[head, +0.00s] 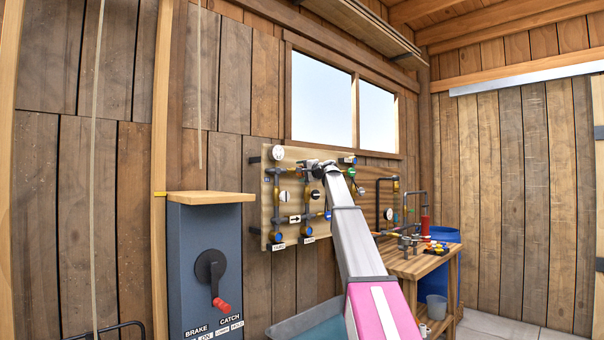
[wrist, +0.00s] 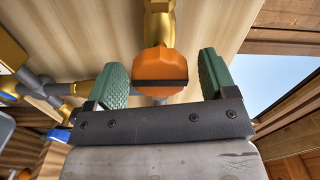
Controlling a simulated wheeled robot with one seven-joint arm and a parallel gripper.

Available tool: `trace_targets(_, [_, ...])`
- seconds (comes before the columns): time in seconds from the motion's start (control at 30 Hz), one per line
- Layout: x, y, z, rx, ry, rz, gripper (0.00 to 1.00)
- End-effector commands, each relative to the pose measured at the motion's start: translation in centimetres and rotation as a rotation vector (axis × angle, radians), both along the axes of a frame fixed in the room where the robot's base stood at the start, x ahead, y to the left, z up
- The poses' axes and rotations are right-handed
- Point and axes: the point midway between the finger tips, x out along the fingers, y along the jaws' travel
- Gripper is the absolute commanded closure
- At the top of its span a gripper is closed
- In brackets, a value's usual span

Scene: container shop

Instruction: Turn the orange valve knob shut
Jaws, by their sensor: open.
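The orange valve knob (wrist: 160,65) shows in the wrist view, with a dark bar straight across it and a brass fitting (wrist: 159,22) above it. My gripper (wrist: 163,80) is open, its two green ribbed fingers on either side of the knob. A gap shows between the knob and each finger. In the head view my arm reaches to the wooden valve board (head: 268,200) on the wall, and I cannot make out the orange knob there.
Other valves, gauges and pipes sit close around on the board, including a green knob (head: 351,172) and a white gauge (head: 278,153). A workbench (head: 415,265) with fittings and a blue barrel (head: 445,235) stand to the right. A grey brake box (head: 205,270) stands at the left.

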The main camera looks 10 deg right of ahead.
Motion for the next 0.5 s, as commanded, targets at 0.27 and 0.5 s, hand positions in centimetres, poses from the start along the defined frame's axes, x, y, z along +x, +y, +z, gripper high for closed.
trace_targets(0.27, [-1.7,-1.1,0.0,-0.001,-0.001,-0.001,0.22])
trace_targets(0.5, [-5.1,-3.5,-0.1,-0.001,-0.001,-0.002,0.22])
